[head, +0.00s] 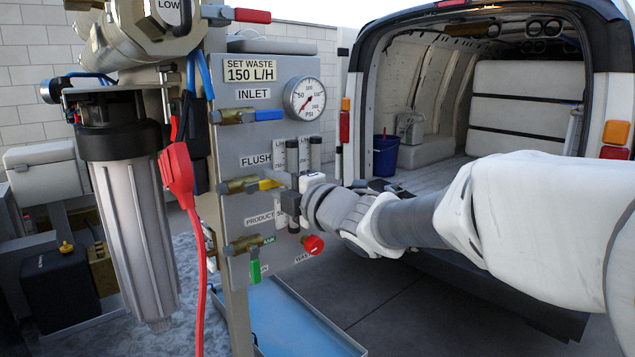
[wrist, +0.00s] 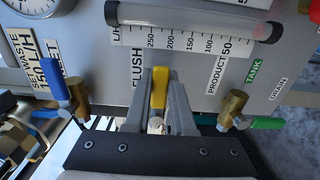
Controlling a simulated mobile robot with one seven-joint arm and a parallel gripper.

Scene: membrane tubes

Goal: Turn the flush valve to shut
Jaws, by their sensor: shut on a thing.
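The flush valve (head: 238,185) is a brass body on the grey panel, just below the FLUSH label. Its yellow lever (head: 268,184) points right, roughly in line with the body, in the head view. My gripper (head: 284,182) reaches it from the right and covers the lever's outer end. In the wrist view, the yellow lever (wrist: 159,88) stands between the two grey fingers of my gripper (wrist: 159,82), which are shut on it. The flush valve's brass body is mostly hidden there behind the fingers.
The inlet valve's blue lever (head: 268,115) is above, and a green lever (head: 255,271) and red knob (head: 313,244) are below. A clear flow tube (wrist: 190,22) stands close to the fingers. A filter housing (head: 130,200) and red cable (head: 195,260) hang left. A blue tray (head: 290,320) lies below.

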